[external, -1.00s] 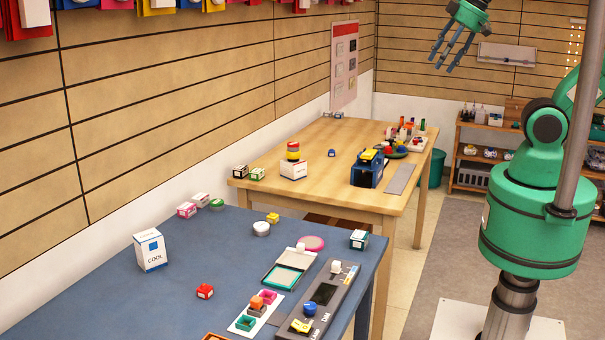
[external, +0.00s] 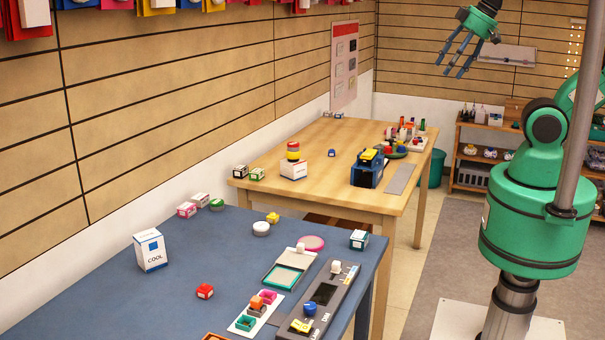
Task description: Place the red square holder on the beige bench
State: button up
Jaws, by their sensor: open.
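My gripper (external: 453,69) is open and empty, high in the air at the upper right, with its fingers pointing down and to the left. It is far from the items on both tables. The beige bench (external: 330,150) is the light wooden table at the back. On the blue table in front, a small red block-like item (external: 205,291) lies near the middle. I cannot tell for sure which of these is the red square holder.
The blue table (external: 110,310) also holds a white COOL box (external: 150,250), a grey device (external: 318,300) and a teal-framed tray (external: 283,276). The bench carries a blue box (external: 367,170), a white box with stacked rings (external: 294,168) and bottles. Its middle has free room.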

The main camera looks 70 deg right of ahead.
jog(key=w+a+r+n+g, duration=0.1)
jog(key=w+a+r, duration=0.3)
jog(key=w, duration=0.6)
jog(key=w+a+r+n, duration=0.1)
jog(key=w+a, duration=0.4)
jog(key=w, duration=0.4)
jog(key=w+a+f+n+g, duration=0.1)
jog(key=w+a+f, duration=0.3)
jog(key=w+a, duration=0.4)
jog(key=w+a+f+n+y+p, duration=0.1)
jog(key=w+a+f, duration=0.2)
jog(key=w+a, duration=0.45)
jog(key=w+a+f+n+g, duration=0.15)
jog(key=w+a+f, duration=0.25)
jog(key=w+a, duration=0.4)
jog(key=w+a+f+n, duration=0.1)
jog(key=w+a+f, duration=0.1)
jog(key=a+f, duration=1.2)
jog(key=w+a+f+n+p, duration=0.1)
jog(key=w+a+f+n, duration=0.1)
jog(key=a+f, duration=1.3)
jog(key=shift+a+f+g, duration=0.3)
jog(key=shift+a+g, duration=0.1)
jog(key=shift+g, duration=0.05)
jog(key=shift+f, duration=0.15)
